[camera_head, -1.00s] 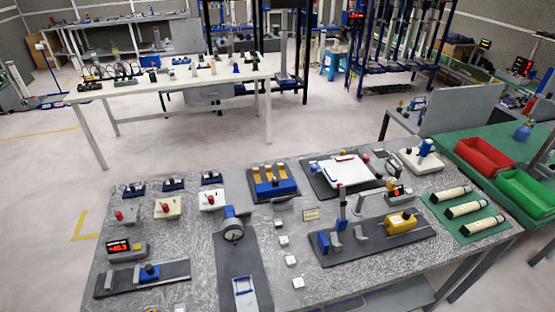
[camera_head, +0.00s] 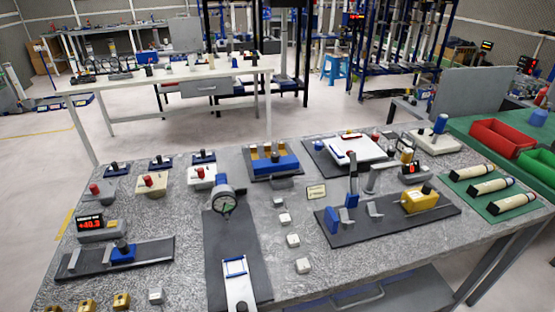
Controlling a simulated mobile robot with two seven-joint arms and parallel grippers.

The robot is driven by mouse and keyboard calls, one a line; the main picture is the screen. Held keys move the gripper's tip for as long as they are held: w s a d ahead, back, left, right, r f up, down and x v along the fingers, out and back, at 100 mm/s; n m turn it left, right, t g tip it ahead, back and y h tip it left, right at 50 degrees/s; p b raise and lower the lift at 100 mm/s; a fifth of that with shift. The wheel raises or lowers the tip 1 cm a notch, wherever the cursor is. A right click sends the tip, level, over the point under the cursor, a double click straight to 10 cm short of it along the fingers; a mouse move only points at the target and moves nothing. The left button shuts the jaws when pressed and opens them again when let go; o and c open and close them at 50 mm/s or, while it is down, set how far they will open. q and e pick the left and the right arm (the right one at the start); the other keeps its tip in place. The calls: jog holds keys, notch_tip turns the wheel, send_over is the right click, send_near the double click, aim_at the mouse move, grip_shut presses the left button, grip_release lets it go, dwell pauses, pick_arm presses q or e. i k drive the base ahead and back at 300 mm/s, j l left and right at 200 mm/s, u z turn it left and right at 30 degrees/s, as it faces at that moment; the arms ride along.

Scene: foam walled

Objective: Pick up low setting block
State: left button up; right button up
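Neither of my grippers shows in the head view. No block carries a label that I can read, so I cannot tell which one is the low setting block. Small pale blocks stand in a column at the middle of the grey table: a front one (camera_head: 303,265), a middle one (camera_head: 293,240) and a back one (camera_head: 283,218). Another small pale block (camera_head: 156,296) sits at the front left. Several small yellow-brown blocks, one of them here (camera_head: 121,301), stand beside it, partly cut off by the bottom edge.
A dial gauge (camera_head: 224,203) stands on a dark plate left of the column. A dark fixture plate with a yellow block (camera_head: 420,200) lies to the right. A red digital display (camera_head: 90,224) is at the left.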

aim_at(278, 201)
jog(key=i+u, duration=0.15)
jog(key=i, duration=0.4)
jog(key=i+l+u, duration=0.15)
jog(key=i, duration=0.35)
jog(key=i+l+u, duration=0.15)
jog(key=i, duration=0.4)
